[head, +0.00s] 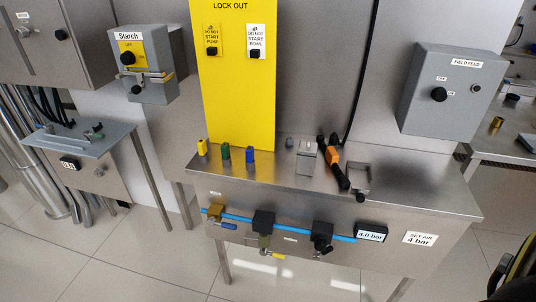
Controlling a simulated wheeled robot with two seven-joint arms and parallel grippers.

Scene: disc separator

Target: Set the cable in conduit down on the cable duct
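A thin black cable or conduit (358,82) runs down the grey back panel and meets the bench near an orange and black tool-like object (335,164). I cannot tell for sure that it is the cable in conduit. Several dark cables (82,103) also hang under the grey box at the left. I cannot clearly make out a cable duct. Neither of my grippers shows in the head view.
A steel bench (420,196) carries small yellow, green and blue items and metal blocks. A blue air line (285,228) with valves crosses its front. The Starch box (152,90) and Field Feed box (450,105) protrude. A dark object is cut off at lower right.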

